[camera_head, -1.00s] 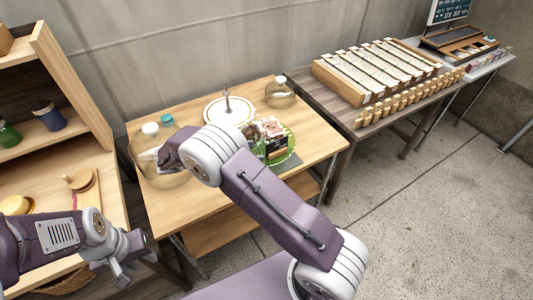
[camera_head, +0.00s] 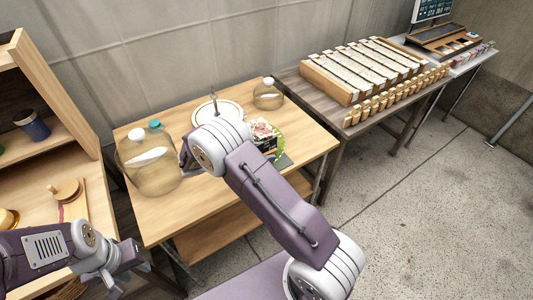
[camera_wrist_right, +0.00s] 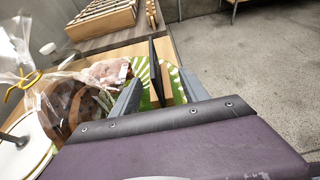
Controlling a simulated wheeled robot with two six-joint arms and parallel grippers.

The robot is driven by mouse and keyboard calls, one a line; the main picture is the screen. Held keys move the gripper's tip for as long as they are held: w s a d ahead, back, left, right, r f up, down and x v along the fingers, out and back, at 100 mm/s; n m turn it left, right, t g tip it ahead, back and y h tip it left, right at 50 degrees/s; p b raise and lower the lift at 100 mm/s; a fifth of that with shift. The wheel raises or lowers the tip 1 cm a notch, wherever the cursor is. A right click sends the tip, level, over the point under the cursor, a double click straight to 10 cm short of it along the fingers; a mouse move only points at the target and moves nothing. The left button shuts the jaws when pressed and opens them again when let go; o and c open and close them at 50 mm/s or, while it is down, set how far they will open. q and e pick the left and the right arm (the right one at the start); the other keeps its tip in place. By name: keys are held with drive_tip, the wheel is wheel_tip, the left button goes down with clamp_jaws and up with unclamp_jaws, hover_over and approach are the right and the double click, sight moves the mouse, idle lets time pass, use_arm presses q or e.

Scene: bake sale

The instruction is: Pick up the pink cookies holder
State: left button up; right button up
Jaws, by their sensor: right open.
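Pink cookies in a clear wrapper (camera_head: 263,130) stand on a green-and-white patterned plate (camera_head: 280,148) on the wooden table. They also show in the right wrist view (camera_wrist_right: 105,70), left of my fingers. A thin dark upright panel with a wooden foot (camera_wrist_right: 155,65) shows nearly edge-on between the fingers of my right gripper (camera_wrist_right: 160,88); whether it belongs to the cookies' holder I cannot tell. My right gripper is open around this panel, not closed on it. My left gripper (camera_head: 118,268) hangs at lower left, away from the cookies.
Large clear jars (camera_head: 150,165) stand at the table's left, and a smaller jar (camera_head: 268,94) at its back. A round white stand (camera_head: 217,110) is behind the cookies. Wrapped brown cookies (camera_wrist_right: 72,105) sit close left of my right gripper. A wooden rack (camera_head: 365,70) stands on the right table.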

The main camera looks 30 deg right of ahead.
sight(261, 144)
drive_tip(key=shift+a, duration=0.1)
clamp_jaws()
drive_tip(key=shift+r, duration=0.1)
drive_tip(key=shift+r+p, duration=0.35)
drive_tip(key=shift+r, duration=1.65)
drive_tip(key=d+r, duration=0.7)
drive_tip(key=d, duration=0.4)
drive_tip(key=shift+w+d+p, duration=0.35)
drive_tip(key=shift+w+p, duration=0.1)
